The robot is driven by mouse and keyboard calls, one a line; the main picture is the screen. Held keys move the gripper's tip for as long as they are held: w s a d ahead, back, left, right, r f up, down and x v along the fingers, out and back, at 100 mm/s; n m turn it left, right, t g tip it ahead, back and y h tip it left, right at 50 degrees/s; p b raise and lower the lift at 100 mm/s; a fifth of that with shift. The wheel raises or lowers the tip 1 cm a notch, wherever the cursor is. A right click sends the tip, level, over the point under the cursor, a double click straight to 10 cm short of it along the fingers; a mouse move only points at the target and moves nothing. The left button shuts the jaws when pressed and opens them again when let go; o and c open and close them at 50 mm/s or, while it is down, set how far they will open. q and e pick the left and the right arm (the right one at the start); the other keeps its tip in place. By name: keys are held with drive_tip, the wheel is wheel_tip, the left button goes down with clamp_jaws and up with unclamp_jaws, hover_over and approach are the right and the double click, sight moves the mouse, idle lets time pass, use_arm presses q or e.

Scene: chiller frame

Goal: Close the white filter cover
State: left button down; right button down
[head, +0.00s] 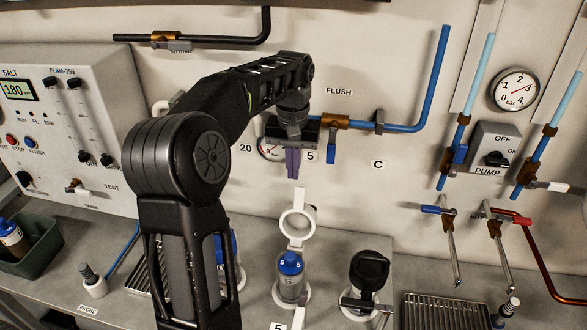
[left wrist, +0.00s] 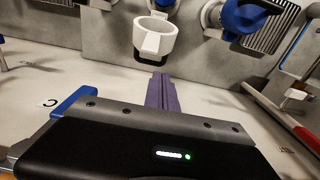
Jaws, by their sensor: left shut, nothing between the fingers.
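The white filter cover (head: 298,224) is a white ring with tabs. In the head view it stands raised above and behind a blue-capped filter (head: 290,275) marked 5. In the left wrist view a white ring-shaped part (left wrist: 154,40), which looks like the same cover, is just beyond my fingertips. My left gripper (head: 292,165) has purple fingers pointing down, shut and empty. In the head view they are above the cover, with a visible gap between. The fingers also show in the left wrist view (left wrist: 161,92). My right gripper is not in view.
A black-capped unit (head: 369,272) stands right of the filter. Blue pipe (head: 432,90) and a blue-handled valve (head: 331,150) are on the wall near my gripper. A metal grate (head: 447,312) lies at the front right. My left arm hides part of the bench.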

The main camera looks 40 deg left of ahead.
sight(301, 210)
use_arm(q)
wheel_tip(301, 210, down, 8)
drive_tip(key=p, duration=0.1)
drive_tip(key=shift+p, duration=0.35)
drive_tip(key=shift+w+a+r, duration=0.1)
